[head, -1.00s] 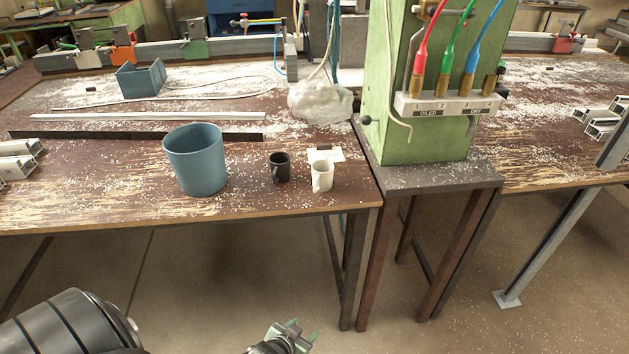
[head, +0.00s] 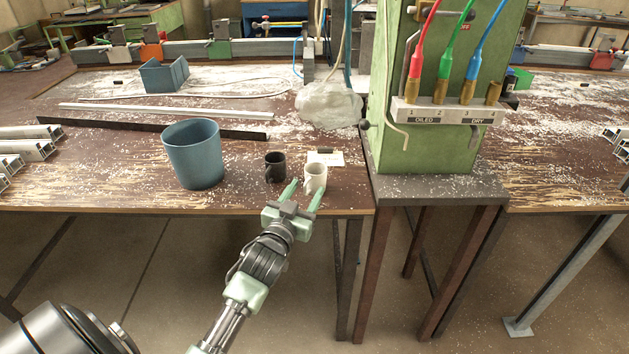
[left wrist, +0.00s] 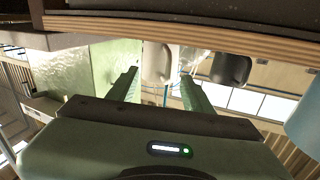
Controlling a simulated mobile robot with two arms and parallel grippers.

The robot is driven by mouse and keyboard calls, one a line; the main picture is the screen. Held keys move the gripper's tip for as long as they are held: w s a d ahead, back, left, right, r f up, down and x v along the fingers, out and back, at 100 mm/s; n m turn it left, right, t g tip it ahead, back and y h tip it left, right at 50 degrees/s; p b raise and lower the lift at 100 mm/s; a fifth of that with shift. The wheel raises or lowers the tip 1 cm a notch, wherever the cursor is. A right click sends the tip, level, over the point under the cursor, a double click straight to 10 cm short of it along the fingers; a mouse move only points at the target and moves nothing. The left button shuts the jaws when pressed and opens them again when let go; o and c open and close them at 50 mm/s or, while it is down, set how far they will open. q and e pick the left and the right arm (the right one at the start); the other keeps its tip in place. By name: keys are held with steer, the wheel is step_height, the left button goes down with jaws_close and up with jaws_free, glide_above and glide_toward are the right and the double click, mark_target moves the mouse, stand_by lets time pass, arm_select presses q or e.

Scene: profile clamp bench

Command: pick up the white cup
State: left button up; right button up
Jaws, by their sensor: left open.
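The white cup (head: 315,177) stands upright near the front edge of the left bench, beside a small white card. My left gripper (head: 304,192) is open at the bench's front edge, its two green fingers pointing toward the white cup. In the left wrist view the white cup (left wrist: 158,62) shows upside down beyond the open fingers (left wrist: 160,86), roughly between them. I cannot tell whether the fingers touch it. My right gripper is not in view.
A black cup (head: 275,167) stands close to the left of the white cup, also seen in the left wrist view (left wrist: 231,68). A blue bin (head: 193,155) is further left. A green cabinet (head: 430,140) stands to the right. A crumpled plastic bag (head: 328,104) lies behind.

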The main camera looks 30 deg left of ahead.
mark_target(313, 182)
arm_select(q)
steer(key=x, duration=0.2)
steer(key=shift+w, duration=0.25)
jaws_close()
steer(key=shift+s, duration=0.1)
steer(key=shift+f, duration=0.15)
stand_by(1.0)
